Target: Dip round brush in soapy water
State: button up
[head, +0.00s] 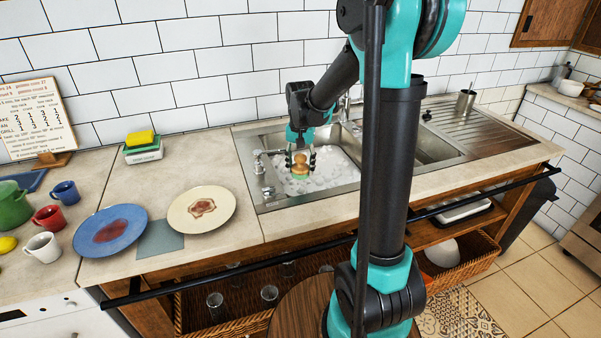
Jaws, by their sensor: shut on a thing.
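My gripper (300,161) points down over the left sink basin (262,196) and is shut on the round brush (300,163). The brush has a brown wooden body with a green part at its lower end. White suds of the soapy water (322,172) fill the left basin around and below the brush. The brush's lower end is at or just above the foam; I cannot tell how deep it is. My arm hides part of the sink's right side.
A blue plate (109,231) and a cream plate (202,209), both stained, lie on the counter at left. A yellow sponge (140,138) sits on a box behind them. The right basin (425,150) looks empty.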

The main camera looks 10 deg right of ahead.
aim_at(300, 155)
jog(key=shift+r, duration=3.4)
jog(key=shift+s, duration=0.1)
